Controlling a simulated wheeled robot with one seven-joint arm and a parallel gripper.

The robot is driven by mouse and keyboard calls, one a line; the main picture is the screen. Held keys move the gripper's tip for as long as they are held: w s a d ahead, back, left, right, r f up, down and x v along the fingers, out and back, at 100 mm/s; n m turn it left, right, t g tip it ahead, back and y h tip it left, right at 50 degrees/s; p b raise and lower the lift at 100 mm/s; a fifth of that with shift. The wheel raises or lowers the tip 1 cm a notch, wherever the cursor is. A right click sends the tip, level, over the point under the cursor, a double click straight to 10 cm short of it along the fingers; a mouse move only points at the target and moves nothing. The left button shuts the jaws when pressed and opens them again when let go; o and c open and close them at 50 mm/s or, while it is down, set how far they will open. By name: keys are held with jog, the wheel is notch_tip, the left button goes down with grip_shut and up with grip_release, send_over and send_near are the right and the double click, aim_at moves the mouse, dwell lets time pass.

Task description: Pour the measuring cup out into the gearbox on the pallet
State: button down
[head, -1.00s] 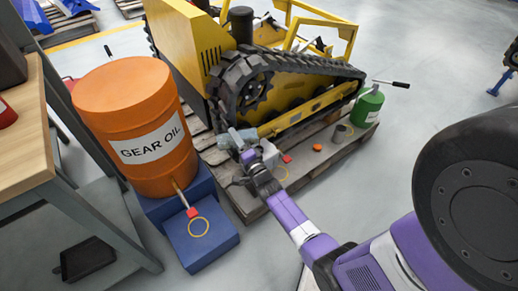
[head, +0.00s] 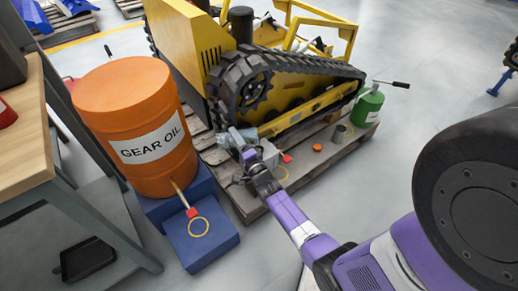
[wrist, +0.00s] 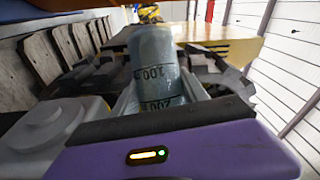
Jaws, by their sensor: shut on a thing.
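My gripper (head: 245,148) is shut on the measuring cup (head: 236,138), a pale grey-blue see-through cup, beside the yellow machine's track. In the wrist view the cup (wrist: 155,70) sits between the fingers, its 100 mark above its 200 mark in the picture. Whether liquid is in it or leaving it I cannot tell. A grey housing that looks like the gearbox (head: 269,153) is on the pallet (head: 315,165), just beside my gripper and partly hidden by it. A grey housing with a round raised part (wrist: 45,128) shows close by at the lower left in the wrist view.
The yellow tracked machine (head: 318,97) stands on the pallet. An orange gear oil drum (head: 135,105) rests on blue steps (head: 205,240) at the left. An orange cap (head: 317,147), a grey cylinder (head: 338,134) and a green can (head: 369,105) are to the right.

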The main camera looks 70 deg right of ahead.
jog(key=shift+s+r+m+h, duration=0.1)
jog(key=shift+r+m+h, duration=0.25)
jog(key=shift+m, duration=0.35)
dwell(1.8)
